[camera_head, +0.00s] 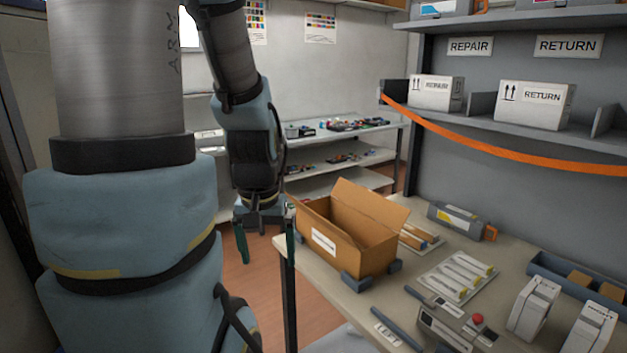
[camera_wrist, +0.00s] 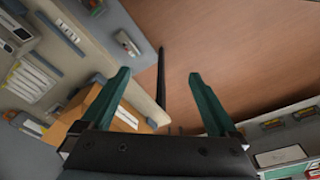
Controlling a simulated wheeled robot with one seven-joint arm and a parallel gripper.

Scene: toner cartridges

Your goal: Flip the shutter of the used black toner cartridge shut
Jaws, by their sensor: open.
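My gripper (camera_head: 267,243) hangs open and empty over the floor, left of the table and the cardboard box. In the wrist view its two green fingers (camera_wrist: 158,80) are wide apart with nothing between them. A grey cartridge-like unit with a yellow label and an orange end (camera_head: 460,221) lies at the back of the table against the wall. I cannot tell any unit here as the used black toner cartridge, and no shutter can be made out.
An open cardboard box (camera_head: 352,240) stands at the table's (camera_head: 318,288) left edge. Right of it are a white sheet of slim yellow-ended items (camera_head: 458,276), a grey device with a red button (camera_head: 450,325) and two white units (camera_head: 533,308). An orange strap (camera_head: 500,152) crosses before the shelf.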

